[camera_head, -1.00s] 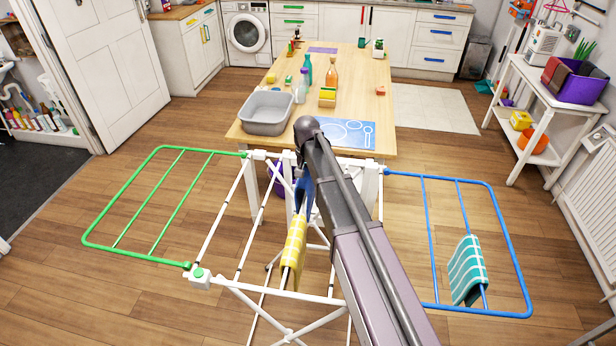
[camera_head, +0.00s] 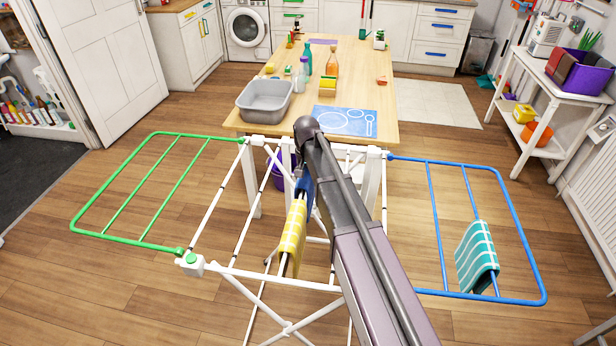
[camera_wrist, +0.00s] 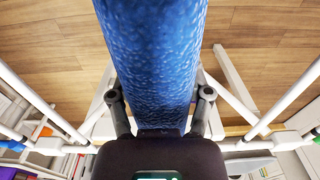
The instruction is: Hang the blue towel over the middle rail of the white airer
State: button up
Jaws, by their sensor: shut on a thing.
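The blue towel (camera_head: 305,187) shows in the head view as a small patch beside my arm, just behind the yellow checked towel. In the wrist view it is a broad textured blue strip (camera_wrist: 155,55) running up from between my fingers. My gripper (camera_wrist: 161,96) is shut on it. My arm hides the gripper in the head view. The white airer (camera_head: 260,279) stands below and around my gripper, with its rails running away from me. Whether the towel touches a rail I cannot tell, because my arm covers part of the airer's middle.
The yellow towel (camera_head: 292,236) hangs on a white rail, close to the blue one. A teal towel (camera_head: 477,257) hangs on the airer's blue wing (camera_head: 540,270). The green wing (camera_head: 90,196) is empty. A wooden table (camera_head: 388,100) with a grey basin (camera_head: 264,113) stands just behind.

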jog(key=shift+f+b, duration=0.4)
jog(key=shift+f, duration=0.15)
jog(key=o, duration=1.2)
